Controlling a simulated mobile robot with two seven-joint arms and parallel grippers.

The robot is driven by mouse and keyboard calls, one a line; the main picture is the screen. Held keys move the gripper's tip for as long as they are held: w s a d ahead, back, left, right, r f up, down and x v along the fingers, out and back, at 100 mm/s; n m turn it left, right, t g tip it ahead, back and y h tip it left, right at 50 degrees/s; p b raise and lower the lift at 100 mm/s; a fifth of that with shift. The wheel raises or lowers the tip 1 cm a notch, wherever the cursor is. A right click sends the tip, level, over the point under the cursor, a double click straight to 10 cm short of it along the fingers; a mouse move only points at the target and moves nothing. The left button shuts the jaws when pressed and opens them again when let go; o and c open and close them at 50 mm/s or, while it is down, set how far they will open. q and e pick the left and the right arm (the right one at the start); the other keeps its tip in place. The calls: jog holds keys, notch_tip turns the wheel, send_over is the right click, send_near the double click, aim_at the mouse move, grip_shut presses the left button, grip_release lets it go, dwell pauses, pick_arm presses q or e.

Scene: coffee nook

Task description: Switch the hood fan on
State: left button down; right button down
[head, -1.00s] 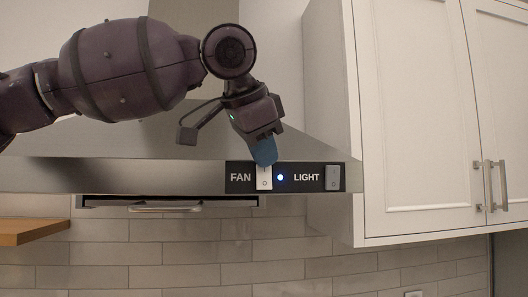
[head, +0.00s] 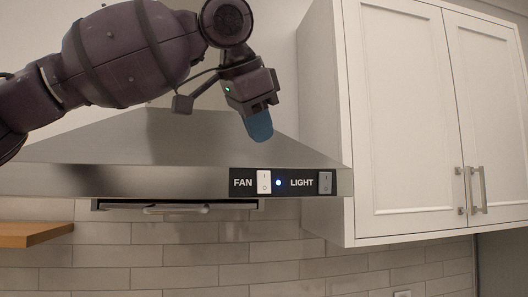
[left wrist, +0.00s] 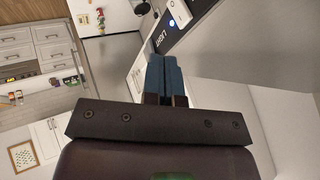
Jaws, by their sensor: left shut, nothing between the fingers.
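In the left wrist view the shut blue fingers (left wrist: 164,78) point toward the panel, where the lit blue lamp (left wrist: 173,23) and a white switch (left wrist: 179,11) show at the top. My right gripper is not in view.
A white wall cabinet (head: 400,120) with metal handles (head: 470,190) stands right of the hood. A wooden shelf (head: 35,234) is at lower left. Pale wall tiles (head: 180,265) lie below the hood. The space before the panel is free.

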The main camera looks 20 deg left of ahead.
pick_arm(q)
jog(key=r, duration=0.1)
jog(key=s+r, duration=0.1)
jog(key=r, duration=0.1)
jog(key=s+a+r, duration=0.1)
jog(key=shift+r, duration=0.3)
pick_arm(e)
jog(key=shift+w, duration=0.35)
pick_arm(q)
jog(key=shift+s, duration=0.1)
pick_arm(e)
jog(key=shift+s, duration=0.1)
